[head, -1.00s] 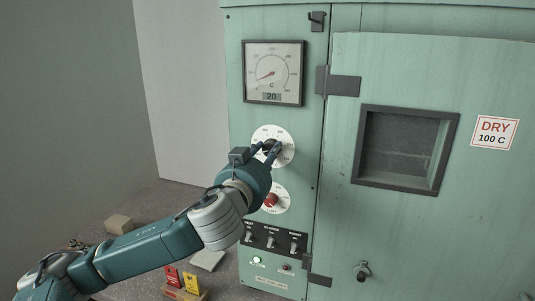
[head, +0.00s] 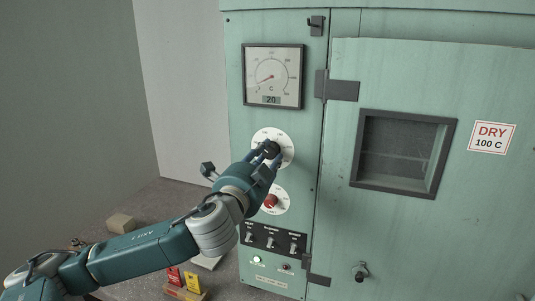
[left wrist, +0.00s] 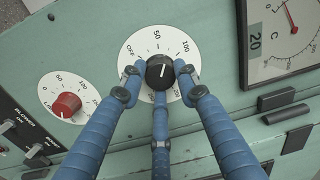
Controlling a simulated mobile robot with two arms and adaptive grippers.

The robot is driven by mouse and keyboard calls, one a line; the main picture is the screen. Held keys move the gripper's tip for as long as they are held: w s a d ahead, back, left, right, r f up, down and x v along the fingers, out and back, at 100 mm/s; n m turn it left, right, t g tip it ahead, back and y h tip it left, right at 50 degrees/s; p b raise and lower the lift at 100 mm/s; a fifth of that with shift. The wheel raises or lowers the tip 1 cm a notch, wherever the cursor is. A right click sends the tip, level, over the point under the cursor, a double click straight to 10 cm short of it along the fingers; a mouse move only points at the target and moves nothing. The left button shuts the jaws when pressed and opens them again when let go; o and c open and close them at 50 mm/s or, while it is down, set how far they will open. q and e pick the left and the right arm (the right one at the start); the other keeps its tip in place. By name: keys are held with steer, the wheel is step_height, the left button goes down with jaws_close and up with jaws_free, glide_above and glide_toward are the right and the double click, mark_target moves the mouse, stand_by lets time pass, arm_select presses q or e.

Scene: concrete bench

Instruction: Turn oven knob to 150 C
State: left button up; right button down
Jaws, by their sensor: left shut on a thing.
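The black oven knob (head: 272,149) sits in the middle of a white dial plate (head: 287,140) on the green panel. In the left wrist view the knob (left wrist: 160,72) has blue fingers around it, and the plate (left wrist: 147,48) shows OFF, 50 and 100 marks. The other marks are partly hidden by the fingers, and I cannot tell which number the knob points to. My left gripper (head: 267,153) is shut on the knob; its fingers also show in the left wrist view (left wrist: 160,82). My right gripper is not in view.
A red knob (head: 270,201) on its own dial is just below. A gauge (head: 272,75) above reads 20. Switches (head: 271,241) sit lower on the panel. The oven door (head: 400,230) with its window is to the right. Red and yellow tags (head: 183,280) stand on the bench.

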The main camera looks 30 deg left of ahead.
arm_select(q)
steer(key=m, duration=0.1)
steer(key=m+p, duration=0.1)
steer(key=m, duration=0.2)
steer(key=shift+a+m+p, duration=0.25)
steer(key=shift+m+p, duration=0.05)
steer(key=shift+m, duration=0.1)
steer(key=m+p, duration=0.1)
steer(key=m, duration=0.2)
steer(key=shift+r+m+h+p, duration=0.3)
steer(key=shift+r+m+p, duration=0.05)
steer(key=shift+m, duration=0.05)
steer(key=shift+a+r+m+p, duration=0.1)
steer(key=shift+r+m+p, duration=0.1)
steer(key=shift+m+p, duration=1.45)
steer(key=shift+r+m+p, duration=0.2)
steer(key=shift+m+p, duration=0.4)
steer(key=shift+m, duration=1.95)
steer(key=o, duration=1.2)
steer(key=shift+f+h, duration=0.1)
steer(key=shift+h, duration=0.2)
steer(key=shift+c, duration=0.2)
steer(key=shift+w+f, duration=0.15)
steer(key=shift+f, duration=0.15)
steer(key=s+d, duration=0.1)
steer(key=s, duration=0.6)
steer(key=shift+s+d, duration=0.2)
steer(key=shift+d, duration=0.05)
